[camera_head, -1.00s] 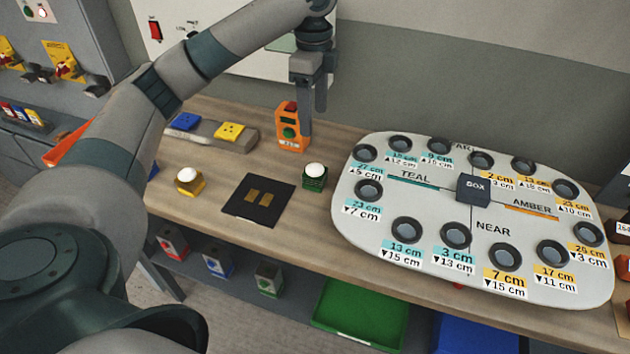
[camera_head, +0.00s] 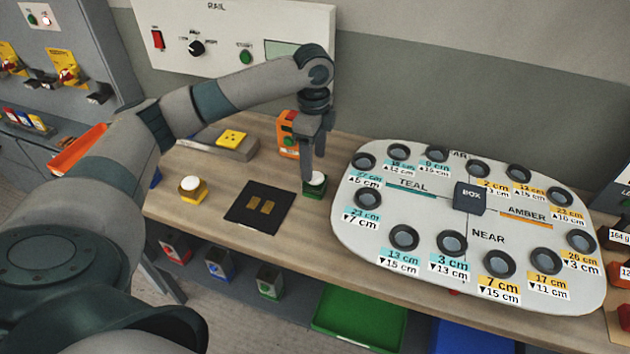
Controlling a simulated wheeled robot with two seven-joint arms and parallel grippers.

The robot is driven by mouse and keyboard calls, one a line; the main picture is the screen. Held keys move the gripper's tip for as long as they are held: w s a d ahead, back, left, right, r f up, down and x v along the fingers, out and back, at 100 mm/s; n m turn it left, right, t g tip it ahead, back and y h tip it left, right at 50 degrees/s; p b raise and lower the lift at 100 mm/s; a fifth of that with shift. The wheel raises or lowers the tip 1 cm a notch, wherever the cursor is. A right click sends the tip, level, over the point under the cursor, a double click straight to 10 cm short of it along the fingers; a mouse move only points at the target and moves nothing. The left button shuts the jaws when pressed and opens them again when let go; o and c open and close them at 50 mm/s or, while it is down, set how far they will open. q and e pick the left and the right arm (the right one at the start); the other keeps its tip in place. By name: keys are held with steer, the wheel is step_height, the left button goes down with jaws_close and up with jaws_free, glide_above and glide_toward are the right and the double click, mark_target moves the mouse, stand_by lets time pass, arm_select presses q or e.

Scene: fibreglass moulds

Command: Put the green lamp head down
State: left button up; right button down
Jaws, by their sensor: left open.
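The green lamp head (camera_head: 314,192), a small green base with a white dome, stands upright on the bench just right of the black pad (camera_head: 240,213) with its two brass-coloured plates. My left gripper (camera_head: 314,166) points down at it with its jaws open. Its fingers are at the dome and hide part of it; I cannot tell whether they touch it. A similar yellow lamp head (camera_head: 192,193) stands left of the pad. My right gripper is out of view.
An orange device (camera_head: 287,144) stands behind the gripper. A grey block with a yellow plate (camera_head: 231,137) lies at the back left. A large pale board (camera_head: 372,228) with several ringed holes and a dark box (camera_head: 469,198) fills the right. Bench in front of the pad is clear.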

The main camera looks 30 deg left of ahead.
mark_target(315, 176)
arm_select(q)
steer(key=shift+f, duration=0.75)
steer(key=shift+s+d+f+p, duration=0.1)
steer(key=shift+d+f+p, duration=0.05)
steer(key=shift+f+p, duration=0.15)
steer(key=f, duration=0.1)
steer(key=f+p, duration=0.2)
steer(key=shift+s+d+f, duration=0.25)
steer(key=shift+f, duration=0.6)
steer(key=c, duration=1.3)
